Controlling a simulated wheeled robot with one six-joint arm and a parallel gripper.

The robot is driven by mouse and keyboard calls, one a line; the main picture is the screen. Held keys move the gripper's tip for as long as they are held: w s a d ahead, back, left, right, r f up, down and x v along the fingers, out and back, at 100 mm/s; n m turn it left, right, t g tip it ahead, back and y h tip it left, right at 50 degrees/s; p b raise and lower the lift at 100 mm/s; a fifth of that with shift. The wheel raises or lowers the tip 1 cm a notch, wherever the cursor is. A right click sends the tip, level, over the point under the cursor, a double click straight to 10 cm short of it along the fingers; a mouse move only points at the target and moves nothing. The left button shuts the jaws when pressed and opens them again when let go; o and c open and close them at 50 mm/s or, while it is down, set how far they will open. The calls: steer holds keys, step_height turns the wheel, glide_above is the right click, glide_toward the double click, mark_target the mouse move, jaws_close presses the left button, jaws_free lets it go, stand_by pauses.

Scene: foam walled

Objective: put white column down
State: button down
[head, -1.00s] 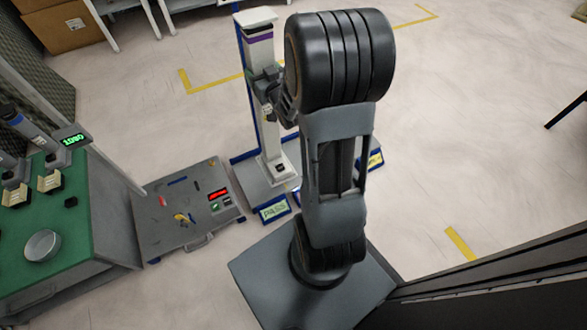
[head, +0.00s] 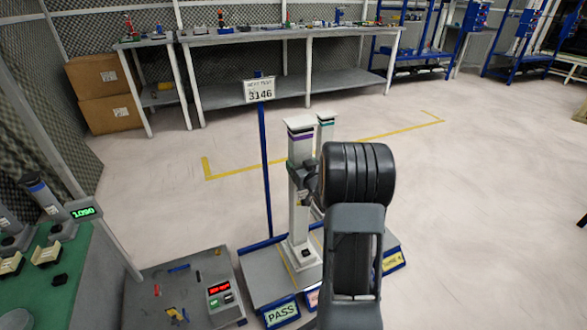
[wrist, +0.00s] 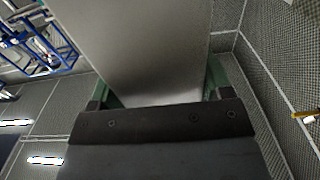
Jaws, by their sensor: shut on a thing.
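The white column (head: 299,228) is tall and upright, with a purple and dark band near its top and a square foot with a small black piece on it. My gripper (head: 304,180) is shut on it at mid-height. Its foot is over or on the grey platform (head: 262,277), behind the green PASS label (head: 282,313). I cannot tell whether the foot touches the platform. In the wrist view the column (wrist: 150,45) fills the middle, between the green fingers of my gripper (wrist: 162,88). My arm hides part of the platform's right side.
A second white column (head: 326,131) with a green band stands just behind. A blue post bears a sign (head: 260,89) reading 3146. A grey case (head: 185,290) and green bench (head: 60,275) lie left.

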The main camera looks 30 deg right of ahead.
step_height(320, 180, down, 6)
steer(key=w+d+b, duration=0.1)
steer(key=d+b, duration=0.2)
steer(key=shift+w+f, duration=0.15)
steer(key=shift+w, duration=0.1)
steer(key=shift+f, duration=0.1)
stand_by(0.4)
steer(key=shift+c, duration=0.2)
jaws_free()
steer(key=shift+a+f, duration=0.1)
steer(key=shift+f, duration=0.1)
